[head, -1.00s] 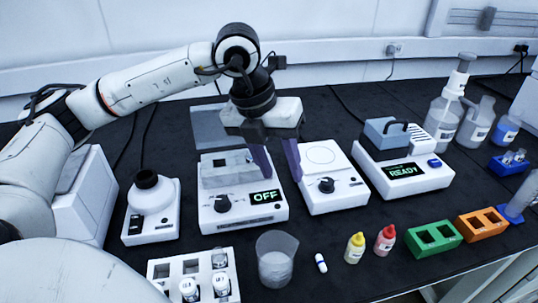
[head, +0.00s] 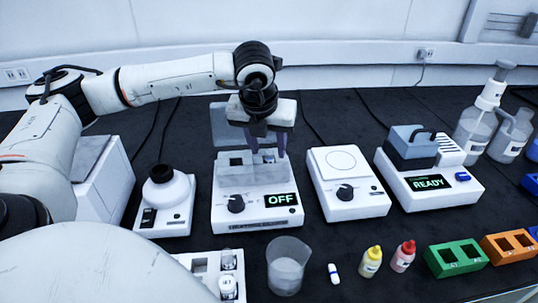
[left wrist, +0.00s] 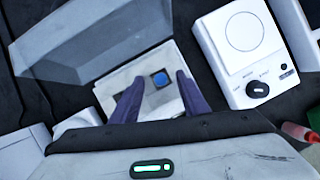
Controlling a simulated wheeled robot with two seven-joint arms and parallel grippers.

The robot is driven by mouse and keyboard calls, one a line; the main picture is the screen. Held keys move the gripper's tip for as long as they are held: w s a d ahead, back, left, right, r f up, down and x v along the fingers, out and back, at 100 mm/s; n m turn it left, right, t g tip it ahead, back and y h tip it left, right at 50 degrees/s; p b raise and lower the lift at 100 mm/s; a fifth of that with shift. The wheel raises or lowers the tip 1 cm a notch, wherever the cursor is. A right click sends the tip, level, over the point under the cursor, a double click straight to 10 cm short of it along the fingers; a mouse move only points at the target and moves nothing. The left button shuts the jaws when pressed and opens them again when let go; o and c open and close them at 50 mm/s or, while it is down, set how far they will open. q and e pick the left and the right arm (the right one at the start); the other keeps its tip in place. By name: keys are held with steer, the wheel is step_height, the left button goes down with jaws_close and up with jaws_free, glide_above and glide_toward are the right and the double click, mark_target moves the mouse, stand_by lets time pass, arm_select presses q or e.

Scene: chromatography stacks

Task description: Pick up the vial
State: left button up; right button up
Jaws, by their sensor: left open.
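A small blue-topped vial (left wrist: 161,79) sits in a square well of the white block device (left wrist: 120,82), seen in the left wrist view. In the head view that device (head: 228,208) has a display reading OFF, and the vial is small and partly hidden near the fingers. My left gripper (head: 268,153) is open over the device, with its purple fingers pointing down. In the left wrist view its fingertips (left wrist: 159,78) lie on either side of the blue top. I cannot tell how far above it they are. My right gripper is not in view.
A clear raised lid (head: 226,125) stands behind the block. A white plate device (head: 340,160) is close on the right, then a READY device (head: 428,196). In front are a beaker (head: 287,268) and a white rack (head: 200,264) with white-capped vials.

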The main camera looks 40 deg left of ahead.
arm_select(q)
steer(key=shift+w+f, duration=0.15)
steer(key=shift+f, duration=0.35)
jaws_close()
steer(key=shift+r, duration=0.1)
